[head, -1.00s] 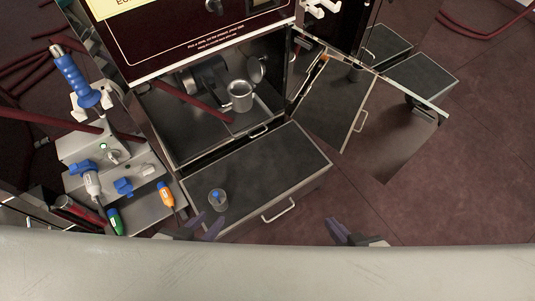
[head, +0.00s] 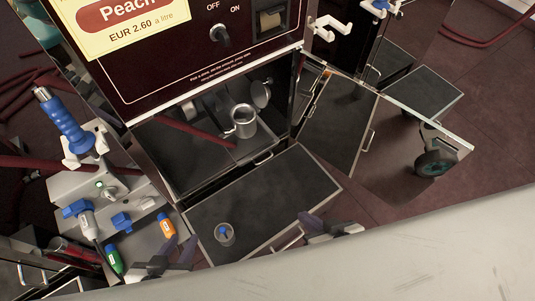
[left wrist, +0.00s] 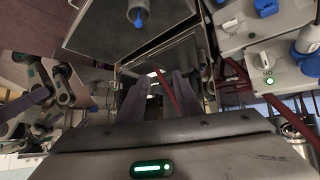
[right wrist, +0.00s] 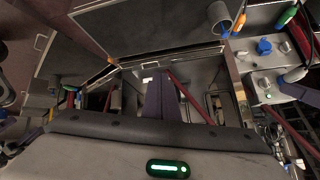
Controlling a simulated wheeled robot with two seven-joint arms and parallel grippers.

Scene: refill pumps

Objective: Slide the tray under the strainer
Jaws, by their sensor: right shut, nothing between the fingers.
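A dark flat tray (head: 265,200) with a metal rim and front handle (head: 288,241) extends out of the machine's front. A small clear cup (head: 224,236) with a blue part stands near its front left corner. A metal pot-shaped vessel with an open round lid, seemingly the strainer (head: 243,124), is inside the bay behind, over a surface with its own handle. My left gripper (head: 170,248) is open and empty, left of the tray's front corner. My right gripper (head: 326,224) is shut and empty, just right of the front handle, close to the tray's front right corner.
An open cabinet door (head: 338,118) stands right of the tray. A grey unit (head: 95,185) with blue, green and orange-marked connectors stands at left. Dark red hoses (head: 50,163) run beside it and into the bay. The floor at right is open around a wheel (head: 434,160).

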